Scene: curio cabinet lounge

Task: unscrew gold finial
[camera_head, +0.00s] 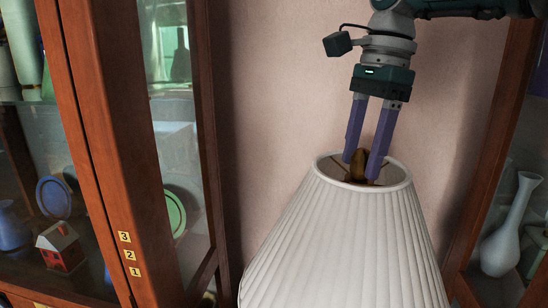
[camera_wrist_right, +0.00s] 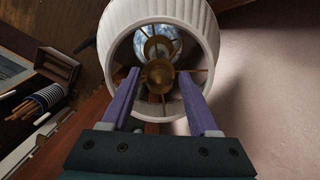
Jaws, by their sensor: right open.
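The gold finial (camera_head: 358,160) stands at the centre of the top opening of a white pleated lampshade (camera_head: 345,245). In the wrist view the finial (camera_wrist_right: 158,74) is a round brass piece in the middle of the shade's ring (camera_wrist_right: 190,112), with thin spokes around it. My right gripper (camera_head: 360,170) points down into the opening, its two purple fingers on either side of the finial. In the wrist view the right gripper (camera_wrist_right: 160,85) is open, with visible gaps between fingers and finial. My left gripper is not in view.
A wooden glass cabinet (camera_head: 105,150) stands on the left, holding a blue plate (camera_head: 54,197), a small house (camera_head: 61,246) and a green plate (camera_head: 174,213). Another cabinet on the right holds a white vase (camera_head: 511,228). A pink wall lies behind the lamp.

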